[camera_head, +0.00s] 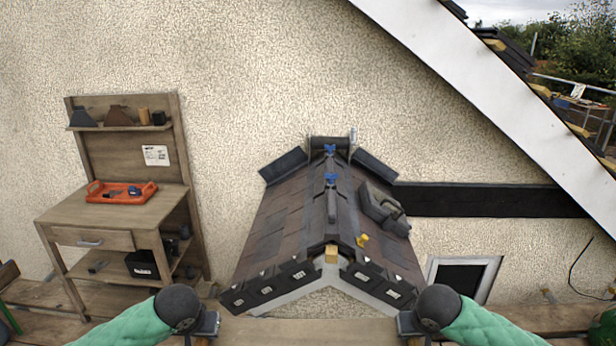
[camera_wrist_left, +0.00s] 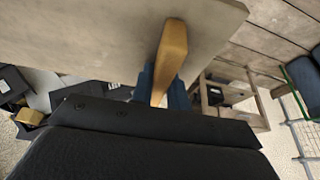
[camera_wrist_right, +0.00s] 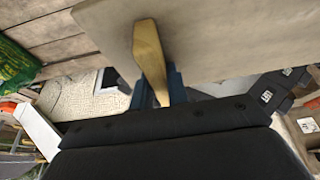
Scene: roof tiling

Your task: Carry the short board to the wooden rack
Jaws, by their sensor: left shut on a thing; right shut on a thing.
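The short board (camera_head: 308,332) lies level across the bottom of the head view, between my two grippers. My left gripper (camera_head: 208,324) is shut on a wooden handle at the board's left end; the handle (camera_wrist_left: 172,55) and the board's pale face (camera_wrist_left: 80,30) show in the left wrist view. My right gripper (camera_head: 407,324) is shut on a like handle (camera_wrist_right: 149,55) at the right end, with the board (camera_wrist_right: 230,35) filling the top of the right wrist view. A wooden stand with shelves and a drawer (camera_head: 90,240) stands at left; I cannot tell whether it is the rack.
A small tiled roof (camera_head: 290,230) with dark front edge tiles stands just beyond the board. Blue and yellow clamps or tools sit on it. An orange tray (camera_head: 121,192) lies on the stand's top. A dark beam (camera_head: 490,200) runs along the wall at right. Planks form the floor.

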